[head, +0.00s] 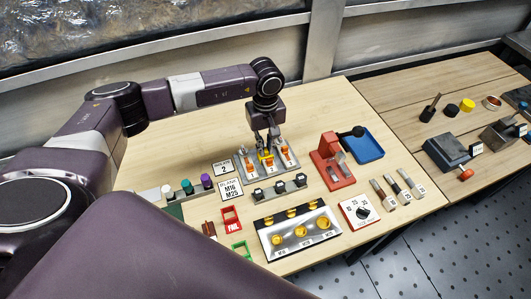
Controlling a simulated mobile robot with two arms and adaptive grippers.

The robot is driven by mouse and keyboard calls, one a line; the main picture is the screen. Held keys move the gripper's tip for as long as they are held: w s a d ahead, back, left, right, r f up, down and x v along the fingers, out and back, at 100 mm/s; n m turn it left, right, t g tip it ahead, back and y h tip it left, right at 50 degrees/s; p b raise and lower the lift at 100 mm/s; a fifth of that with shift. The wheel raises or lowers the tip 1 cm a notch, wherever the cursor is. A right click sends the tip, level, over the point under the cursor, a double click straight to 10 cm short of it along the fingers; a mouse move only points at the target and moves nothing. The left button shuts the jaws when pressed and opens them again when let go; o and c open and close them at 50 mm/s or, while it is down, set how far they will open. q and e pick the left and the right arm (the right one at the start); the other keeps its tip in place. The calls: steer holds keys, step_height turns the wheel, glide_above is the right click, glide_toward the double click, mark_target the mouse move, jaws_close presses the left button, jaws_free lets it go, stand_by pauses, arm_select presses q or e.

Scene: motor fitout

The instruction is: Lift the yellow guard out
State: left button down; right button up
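The yellow guard (266,161) shows as a small yellow piece in the middle of a grey metal fixture (243,165) on the wooden table. Orange pieces (284,152) stand beside it on the fixture. My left gripper (268,150) reaches down from above, with its fingertips right at the yellow guard. The fingers cover part of the guard, and the view is too small to tell whether they are closed on it or only around it. My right gripper is not in view.
A red clamp-like stand (327,160) and a blue tray (366,150) stand to the right. A row of black-topped pieces (279,188) sits just in front of the fixture. A plate with yellow parts (268,240) lies nearer. The table behind the fixture is clear.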

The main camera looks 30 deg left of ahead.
mark_target(266, 149)
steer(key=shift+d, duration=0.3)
arm_select(q)
steer(key=shift+r, duration=0.5)
step_height(266, 149, up, 19)
steer(key=b, duration=0.5)
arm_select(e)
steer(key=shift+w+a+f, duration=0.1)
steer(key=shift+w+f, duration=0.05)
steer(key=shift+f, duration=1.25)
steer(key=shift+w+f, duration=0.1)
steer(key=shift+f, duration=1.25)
